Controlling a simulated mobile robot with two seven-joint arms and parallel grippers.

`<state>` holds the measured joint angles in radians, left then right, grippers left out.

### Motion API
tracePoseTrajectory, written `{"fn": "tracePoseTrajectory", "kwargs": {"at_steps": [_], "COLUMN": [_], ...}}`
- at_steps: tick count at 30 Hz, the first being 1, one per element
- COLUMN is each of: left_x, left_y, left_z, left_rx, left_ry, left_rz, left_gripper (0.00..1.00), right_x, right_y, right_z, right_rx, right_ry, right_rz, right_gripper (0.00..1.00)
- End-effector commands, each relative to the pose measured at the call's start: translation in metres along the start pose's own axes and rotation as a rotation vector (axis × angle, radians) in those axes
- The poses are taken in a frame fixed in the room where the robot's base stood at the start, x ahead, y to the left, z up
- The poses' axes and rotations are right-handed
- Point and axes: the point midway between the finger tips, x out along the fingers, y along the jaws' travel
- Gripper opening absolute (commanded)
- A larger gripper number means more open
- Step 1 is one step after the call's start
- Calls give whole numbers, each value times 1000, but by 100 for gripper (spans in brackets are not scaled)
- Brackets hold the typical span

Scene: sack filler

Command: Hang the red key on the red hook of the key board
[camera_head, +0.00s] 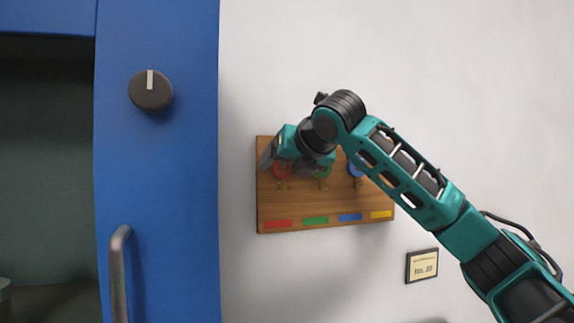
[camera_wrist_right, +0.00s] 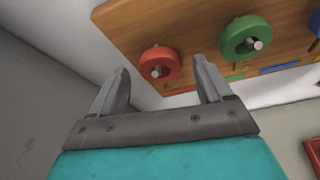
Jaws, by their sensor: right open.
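The wooden key board (camera_head: 328,204) hangs on the wall, partly hidden by my right arm. The red key (camera_head: 282,173) is at its left, partly covered by my gripper. In the right wrist view the red key's round head (camera_wrist_right: 153,57) sits around a metal peg. My right gripper (camera_head: 286,166) is open and empty in front of the board's left part. In the right wrist view its fingers (camera_wrist_right: 161,66) stand on either side of the red head, apart from it. My left gripper is out of view.
A green key (camera_wrist_right: 237,38) and a blue key (camera_head: 355,169) hang to the right of the red one. Red, green, blue and yellow labels line the board's bottom. A blue cabinet (camera_head: 160,200) with knob and handle stands left. A small plaque (camera_head: 422,265) is lower right.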

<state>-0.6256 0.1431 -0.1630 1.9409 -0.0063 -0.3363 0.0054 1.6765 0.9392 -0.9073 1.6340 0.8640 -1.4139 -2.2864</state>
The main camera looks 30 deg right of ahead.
Motion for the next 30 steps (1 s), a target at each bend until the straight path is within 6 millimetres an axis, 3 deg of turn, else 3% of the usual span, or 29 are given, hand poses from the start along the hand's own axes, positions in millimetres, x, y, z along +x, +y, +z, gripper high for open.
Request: {"fn": "tracePoseTrajectory", "kwargs": {"at_steps": [5,18,24,30], "left_x": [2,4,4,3], "left_y": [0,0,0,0], "left_z": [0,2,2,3], "left_rx": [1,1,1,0], "left_ry": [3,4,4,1], "left_rz": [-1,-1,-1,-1], "left_gripper": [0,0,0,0], "right_x": [-19,-109,-127,-129], "right_y": [0,0,0,0], "right_z": [1,1,1,0], "right_rx": [0,1,1,1], "right_ry": [-4,-5,-3,-1], "right_rz": [1,1,1,0], "right_gripper": [79,79,79,79]}}
